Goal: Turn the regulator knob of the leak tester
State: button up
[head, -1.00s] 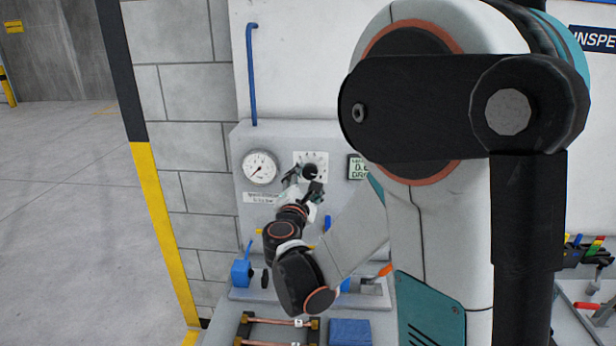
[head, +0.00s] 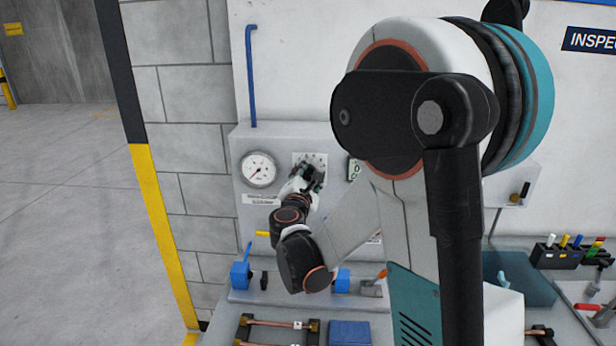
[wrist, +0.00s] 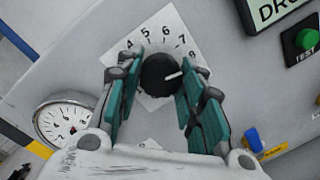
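The regulator knob is a round black knob with a white pointer line in the wrist view (wrist: 158,75). It sits on a white dial plate (wrist: 172,32) with printed numbers, and its pointer is turned toward the right, near the 7 and 8. My gripper (wrist: 163,68) has its two teal-padded fingers spread on either side of the knob, very close to its edges; firm contact cannot be made out. In the head view my gripper (head: 310,175) is in front of the leak tester (head: 248,135) and hides the knob.
A round pressure gauge (head: 259,169) is left of the dial. A display (wrist: 275,12) and a green TEST button (wrist: 306,39) are at its right. Open floor lies at the left.

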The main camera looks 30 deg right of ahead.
jog(key=shift+m, duration=0.4)
jog(key=o, duration=1.1)
jog(key=shift+c, duration=0.2)
jog(key=v, duration=1.2)
